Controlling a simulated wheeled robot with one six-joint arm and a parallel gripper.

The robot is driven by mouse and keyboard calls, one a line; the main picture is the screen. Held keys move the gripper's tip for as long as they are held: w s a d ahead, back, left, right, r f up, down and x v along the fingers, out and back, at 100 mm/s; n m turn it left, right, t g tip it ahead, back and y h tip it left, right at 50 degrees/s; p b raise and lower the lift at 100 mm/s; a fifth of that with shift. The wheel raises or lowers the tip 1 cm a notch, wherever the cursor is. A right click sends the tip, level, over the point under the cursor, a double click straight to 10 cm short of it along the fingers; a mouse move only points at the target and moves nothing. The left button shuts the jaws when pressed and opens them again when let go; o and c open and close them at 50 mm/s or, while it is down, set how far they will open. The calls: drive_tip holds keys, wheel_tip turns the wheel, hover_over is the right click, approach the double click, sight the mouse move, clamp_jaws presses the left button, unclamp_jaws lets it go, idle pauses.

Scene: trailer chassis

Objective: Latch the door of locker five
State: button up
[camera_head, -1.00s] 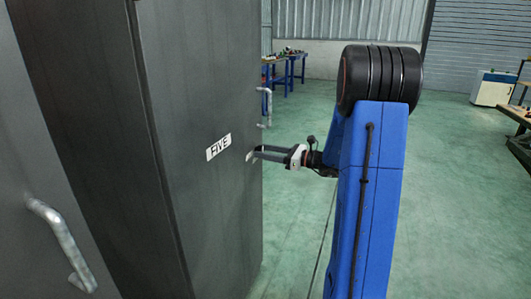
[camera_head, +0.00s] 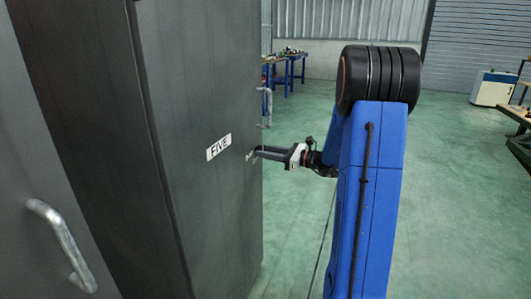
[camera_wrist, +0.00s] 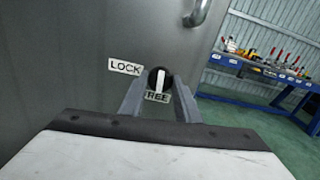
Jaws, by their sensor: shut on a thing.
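In the wrist view, a round black latch knob (camera_wrist: 159,79) with a white pointer bar sits on the door. The bar stands nearly upright, in line with the FREE label (camera_wrist: 157,97) below, which is partly hidden. The LOCK label (camera_wrist: 125,66) is to the knob's left. My gripper (camera_wrist: 160,88) is shut on the knob, one finger on each side. In the head view my gripper (camera_head: 256,153) reaches the door from the right.
A metal door handle (camera_wrist: 197,12) is above the knob; it also shows in the head view (camera_head: 268,105). Another locker's handle (camera_head: 62,245) is at the lower left. Blue workbenches (camera_head: 285,70) stand far back. The green floor (camera_head: 295,220) nearby is clear.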

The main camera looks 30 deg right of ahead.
drive_tip(key=shift+n, duration=8.4)
drive_tip(key=o, duration=1)
drive_tip(key=shift+o, duration=0.2)
drive_tip(key=shift+d+r, duration=0.1)
drive_tip(key=v, duration=1.7)
drive_tip(key=shift+s+d, duration=0.1)
drive_tip(key=shift+s, duration=0.05)
